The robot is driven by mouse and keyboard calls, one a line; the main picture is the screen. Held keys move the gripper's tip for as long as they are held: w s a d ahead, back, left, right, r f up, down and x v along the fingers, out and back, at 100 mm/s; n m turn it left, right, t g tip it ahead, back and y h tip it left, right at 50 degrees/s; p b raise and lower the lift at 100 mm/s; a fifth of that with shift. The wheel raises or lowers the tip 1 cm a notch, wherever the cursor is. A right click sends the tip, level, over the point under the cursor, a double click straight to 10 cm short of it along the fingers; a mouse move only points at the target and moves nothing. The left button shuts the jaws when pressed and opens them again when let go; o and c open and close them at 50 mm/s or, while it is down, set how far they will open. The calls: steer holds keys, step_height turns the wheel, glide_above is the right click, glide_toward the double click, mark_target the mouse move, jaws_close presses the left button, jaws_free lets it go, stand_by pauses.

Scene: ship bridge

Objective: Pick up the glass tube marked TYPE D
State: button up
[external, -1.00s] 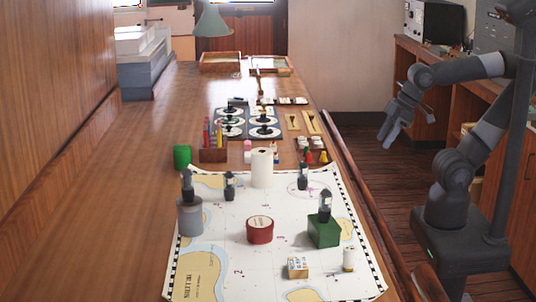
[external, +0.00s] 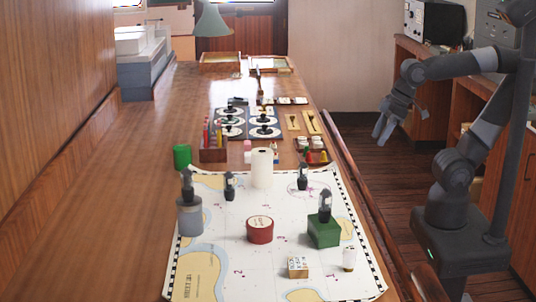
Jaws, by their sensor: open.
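Several small upright tube-like pieces with dark parts stand on the chart (external: 215,235). One tube (external: 187,184) is on a grey cylinder, one tube (external: 325,206) is on a green box, and two tubes (external: 229,187) (external: 303,177) stand on the chart itself. A small pale, clear-looking piece (external: 349,259) stands near the chart's lower right. No marking is readable, so I cannot tell which is TYPE D. My gripper (external: 382,131) hangs open and empty, right of the table and apart from all of them.
The grey cylinder (external: 190,218), red round tin (external: 260,230), green box (external: 323,233), white roll (external: 262,168) and small patterned box (external: 298,267) crowd the chart. A raised wooden rail (external: 350,190) runs along the table's right edge.

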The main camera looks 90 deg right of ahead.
steer(key=w+d+r+g, duration=0.1)
steer(key=w+g, duration=0.2)
steer(key=w, duration=0.8)
steer(key=m+g, duration=0.2)
glide_toward(302, 174)
steer(key=shift+s+d+r, duration=0.3)
steer(key=shift+s+d, duration=0.2)
steer(key=shift+d, duration=0.25)
steer(key=shift+w+f, duration=0.25)
steer(key=shift+w, duration=0.05)
steer(key=shift+w+d+f, duration=0.1)
steer(key=shift+f, duration=0.15)
step_height(302, 174, down, 10)
steer(key=shift+f, duration=0.15)
steer(key=c, duration=1)
